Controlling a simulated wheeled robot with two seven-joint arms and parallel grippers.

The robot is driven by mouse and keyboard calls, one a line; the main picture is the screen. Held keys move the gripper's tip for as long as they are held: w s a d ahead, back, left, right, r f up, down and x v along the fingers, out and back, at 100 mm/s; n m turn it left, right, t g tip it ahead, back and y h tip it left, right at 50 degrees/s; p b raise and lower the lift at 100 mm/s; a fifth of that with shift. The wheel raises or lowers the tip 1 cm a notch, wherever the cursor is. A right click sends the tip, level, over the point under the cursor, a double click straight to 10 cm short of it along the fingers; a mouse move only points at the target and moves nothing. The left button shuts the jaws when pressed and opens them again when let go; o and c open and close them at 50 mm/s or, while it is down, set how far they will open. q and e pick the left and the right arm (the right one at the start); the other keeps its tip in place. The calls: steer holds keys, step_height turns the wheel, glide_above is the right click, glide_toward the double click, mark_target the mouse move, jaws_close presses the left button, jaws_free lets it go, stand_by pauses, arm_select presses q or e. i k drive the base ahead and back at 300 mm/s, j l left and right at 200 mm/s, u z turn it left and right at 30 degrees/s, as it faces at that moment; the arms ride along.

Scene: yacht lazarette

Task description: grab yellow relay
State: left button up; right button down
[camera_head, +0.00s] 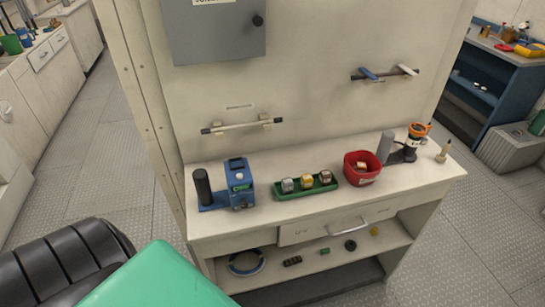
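A small yellow relay (307,182) stands in a green tray (290,194) on the cream counter. It is the middle of three small block-shaped relays in a row. A grey one (287,185) is to its left and a brownish-red one (326,176) to its right. Neither of my grippers shows in this view.
A blue machine (239,185) with a black cylinder stands left of the tray. A red bin (361,168) and an orange-and-black device (414,142) stand to its right. A shelf below holds small parts, including a yellow one (374,231). The counter's front strip (270,216) is clear.

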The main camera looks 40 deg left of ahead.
mark_target(307, 182)
steer(key=u, duration=0.85)
